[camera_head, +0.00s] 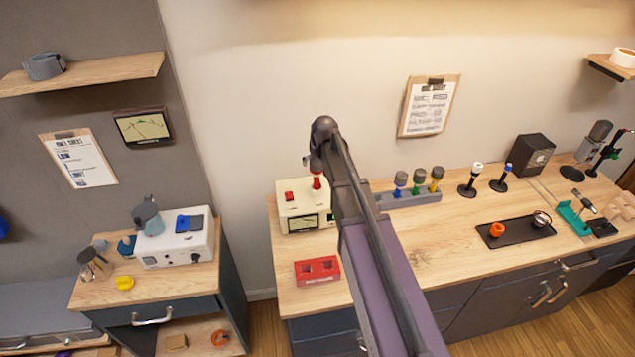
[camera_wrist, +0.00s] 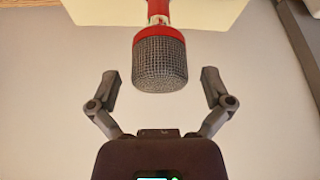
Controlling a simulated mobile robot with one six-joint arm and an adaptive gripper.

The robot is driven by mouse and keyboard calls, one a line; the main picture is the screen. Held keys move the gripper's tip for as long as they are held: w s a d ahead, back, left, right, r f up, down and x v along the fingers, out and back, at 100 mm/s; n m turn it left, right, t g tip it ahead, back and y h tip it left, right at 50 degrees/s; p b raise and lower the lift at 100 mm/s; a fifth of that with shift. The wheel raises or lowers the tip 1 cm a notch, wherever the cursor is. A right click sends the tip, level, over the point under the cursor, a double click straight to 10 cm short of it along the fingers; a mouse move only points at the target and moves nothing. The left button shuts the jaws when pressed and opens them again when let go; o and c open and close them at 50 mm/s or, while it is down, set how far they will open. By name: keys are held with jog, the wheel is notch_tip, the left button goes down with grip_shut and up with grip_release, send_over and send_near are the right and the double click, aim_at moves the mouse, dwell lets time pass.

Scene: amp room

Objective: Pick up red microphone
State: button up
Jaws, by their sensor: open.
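The red microphone has a grey mesh head with a red collar and red body (camera_wrist: 160,52). It fills the upper middle of the wrist view. In the head view its red part (camera_head: 317,182) shows at the cream amplifier box (camera_head: 289,212), just below the end of my arm. In the head view my gripper (camera_head: 315,162) is small and partly hidden by my arm.
A red block (camera_head: 317,270) lies in front of the amplifier box. To the right stand a grey rack (camera_head: 412,200) with several microphones and a dark tray (camera_head: 515,233). A clipboard (camera_head: 428,106) hangs on the wall. Bare wood (camera_head: 440,250) lies between rack and tray.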

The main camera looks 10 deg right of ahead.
jog(key=shift+b+x, duration=0.75)
jog(key=shift+x, duration=0.4)
jog(key=c, duration=1.3)
jog(key=shift+r, duration=0.15)
jog(key=shift+c, duration=0.2)
notch_tip(320, 180, up, 3)
jog(key=p, duration=0.3)
jog(key=s+a+r+p, duration=0.1)
jog(key=s+a+p, duration=0.1)
jog(key=s, duration=1.3)
jog(key=shift+s+a+r, duration=0.35)
jog(key=shift+a, duration=0.2)
